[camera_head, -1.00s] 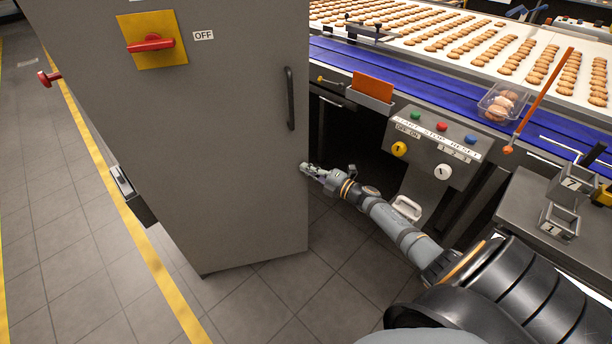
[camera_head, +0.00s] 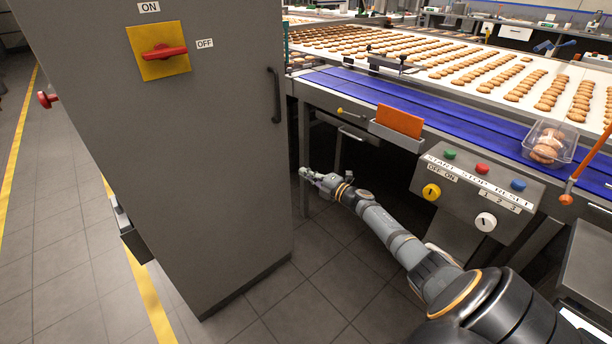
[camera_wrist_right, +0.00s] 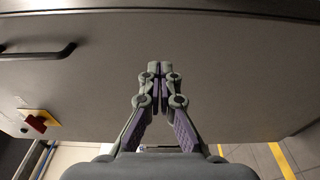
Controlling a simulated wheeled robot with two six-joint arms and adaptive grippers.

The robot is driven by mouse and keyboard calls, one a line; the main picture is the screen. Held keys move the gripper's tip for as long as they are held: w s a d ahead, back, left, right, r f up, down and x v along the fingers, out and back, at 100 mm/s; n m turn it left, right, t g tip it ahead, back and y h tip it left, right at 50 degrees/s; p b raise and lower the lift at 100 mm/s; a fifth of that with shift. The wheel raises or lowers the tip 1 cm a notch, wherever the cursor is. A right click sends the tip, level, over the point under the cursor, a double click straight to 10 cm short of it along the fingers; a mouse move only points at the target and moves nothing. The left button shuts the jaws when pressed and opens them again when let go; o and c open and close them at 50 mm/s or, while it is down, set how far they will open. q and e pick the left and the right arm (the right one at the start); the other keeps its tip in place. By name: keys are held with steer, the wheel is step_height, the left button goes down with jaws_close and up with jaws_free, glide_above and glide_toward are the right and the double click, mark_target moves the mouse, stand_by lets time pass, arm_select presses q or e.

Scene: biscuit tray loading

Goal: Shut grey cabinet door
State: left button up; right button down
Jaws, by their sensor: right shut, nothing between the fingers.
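The grey cabinet door (camera_head: 215,160) stands upright and fills much of the left half of the head view. Its black handle (camera_head: 276,95) is near the right edge. A red rotary switch (camera_head: 164,52) sits on a yellow plate between ON and OFF labels. My right gripper (camera_head: 306,174) is shut and empty, just right of the door's edge in the head view. In the right wrist view my shut fingers (camera_wrist_right: 158,72) point at the broad grey panel (camera_wrist_right: 225,65); contact cannot be told. The handle (camera_wrist_right: 40,52) shows there too. My left gripper is out of view.
A blue conveyor (camera_head: 420,105) carries a clear tray of biscuits (camera_head: 548,142) at the right. A control box (camera_head: 475,185) with coloured buttons stands below it, near my right arm. Tiled floor (camera_head: 320,260) is clear between cabinet and conveyor.

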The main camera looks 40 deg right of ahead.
steer(key=v, duration=1.2)
steer(key=s+f+m+g+h, duration=0.2)
steer(key=s+f+m, duration=0.15)
steer(key=f, duration=0.55)
steer(key=s+f+m+g+h, duration=0.25)
steer(key=f+m, duration=0.25)
steer(key=f, duration=0.3)
steer(key=s+a+f+m+g+h, duration=0.1)
steer(key=s+a+f+m+g, duration=0.3)
steer(key=s+f, duration=0.45)
steer(key=s+a+f+m+g+h, duration=0.1)
steer(key=s+a+f+m+g, duration=0.35)
steer(key=f, duration=0.75)
steer(key=s+a+f+m+g+y, duration=0.25)
steer(key=s+a+f, duration=0.45)
steer(key=s+a, duration=0.6)
arm_select(q)
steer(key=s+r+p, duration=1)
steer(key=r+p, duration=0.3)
steer(key=p, duration=0.6)
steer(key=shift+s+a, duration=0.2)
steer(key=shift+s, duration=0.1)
arm_select(e)
steer(key=s+r, duration=1.1)
steer(key=r, duration=0.1)
steer(key=shift+r+g+h, duration=0.3)
steer(key=shift+g, duration=0.15)
